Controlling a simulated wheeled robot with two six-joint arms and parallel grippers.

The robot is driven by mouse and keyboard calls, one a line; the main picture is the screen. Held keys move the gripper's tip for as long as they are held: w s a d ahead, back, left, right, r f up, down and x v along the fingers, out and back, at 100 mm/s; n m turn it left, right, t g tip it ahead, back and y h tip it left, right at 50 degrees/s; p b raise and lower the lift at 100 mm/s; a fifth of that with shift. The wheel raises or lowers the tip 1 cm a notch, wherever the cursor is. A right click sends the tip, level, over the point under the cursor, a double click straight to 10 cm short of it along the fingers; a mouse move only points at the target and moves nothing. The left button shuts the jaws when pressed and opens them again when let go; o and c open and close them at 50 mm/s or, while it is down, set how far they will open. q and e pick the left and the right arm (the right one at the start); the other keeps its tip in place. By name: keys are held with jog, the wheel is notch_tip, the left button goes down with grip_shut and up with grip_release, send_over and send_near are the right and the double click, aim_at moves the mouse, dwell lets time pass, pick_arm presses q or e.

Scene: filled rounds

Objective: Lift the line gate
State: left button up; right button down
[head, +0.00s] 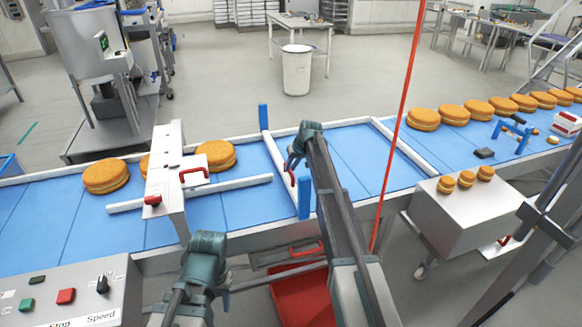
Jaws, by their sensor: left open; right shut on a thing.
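The line gate (277,150) is a pale bar across the blue belt, with a blue upright (263,117) at its far end and another (304,198) at its near end. A red handle (292,178) shows on it. My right gripper (293,162) is shut on this handle; its fingers are partly hidden by my wrist. I cannot tell whether the bar clears the belt. My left gripper (196,268) is open, low in front of the conveyor and apart from the gate; its fingertips are hard to make out.
Filled rounds (106,176) sit on the belt (60,208) left of the gate, beside a metal housing (166,170) with a red handle. More rounds (424,118) lie to the right. A red cord (402,110) hangs right of my arm. A control panel (70,295) stands front left.

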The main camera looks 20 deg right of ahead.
dwell(0.6)
notch_tip(320, 180, up, 11)
jog(key=p, duration=1.1)
jog(key=c, duration=0.8)
grip_release()
jog(key=shift+r, duration=0.1)
jog(key=p+v, duration=1.2)
jog(key=v, duration=0.1)
jog(key=shift+s+r, duration=0.25)
jog(key=shift+r, duration=0.05)
